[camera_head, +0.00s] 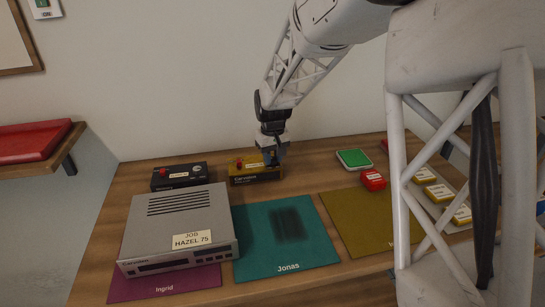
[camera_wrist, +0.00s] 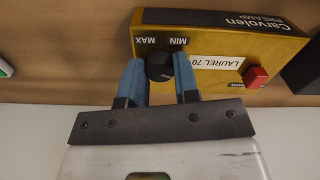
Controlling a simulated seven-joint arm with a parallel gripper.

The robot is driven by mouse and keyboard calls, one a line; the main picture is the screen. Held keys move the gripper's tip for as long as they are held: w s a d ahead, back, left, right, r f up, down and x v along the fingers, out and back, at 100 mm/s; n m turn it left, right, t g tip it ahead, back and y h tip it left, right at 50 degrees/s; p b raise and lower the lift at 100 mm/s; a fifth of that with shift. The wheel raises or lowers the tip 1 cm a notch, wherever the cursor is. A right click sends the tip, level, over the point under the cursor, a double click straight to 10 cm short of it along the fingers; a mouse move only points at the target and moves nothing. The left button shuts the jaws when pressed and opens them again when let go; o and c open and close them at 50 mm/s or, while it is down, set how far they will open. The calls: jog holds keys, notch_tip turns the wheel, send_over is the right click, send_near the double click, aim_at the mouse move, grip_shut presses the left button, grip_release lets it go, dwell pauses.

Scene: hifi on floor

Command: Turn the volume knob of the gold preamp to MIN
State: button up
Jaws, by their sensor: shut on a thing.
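The gold preamp (camera_head: 256,169) stands at the back of the wooden table, beside a black box of similar shape. In the wrist view the gold preamp (camera_wrist: 222,52) appears upside down, with a "LAUREL 70" label, a red button (camera_wrist: 256,77) and a black volume knob (camera_wrist: 159,67) near its MAX and MIN marks. My gripper (camera_wrist: 160,80) has its blue fingers on either side of the knob, shut on it. A pale pointer mark shows on the knob's right side in the wrist view. In the head view my gripper (camera_head: 273,158) covers the knob.
A black box (camera_head: 180,176) with a red button stands left of the gold preamp. A silver hifi unit (camera_head: 180,228) is in front. Teal (camera_head: 255,245) and olive (camera_head: 352,228) mats, a green-topped box (camera_head: 354,158) and a red block (camera_head: 373,180) lie rightward.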

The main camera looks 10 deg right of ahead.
aim_at(273, 158)
jog(key=n, duration=0.4)
jog(key=shift+n, duration=0.3)
jog(key=n, duration=0.4)
jog(key=shift+n, duration=0.3)
jog(key=o, duration=0.9)
jog(key=shift+o, duration=0.2)
jog(key=shift+r, duration=0.15)
jog(key=shift+r, duration=3.75)
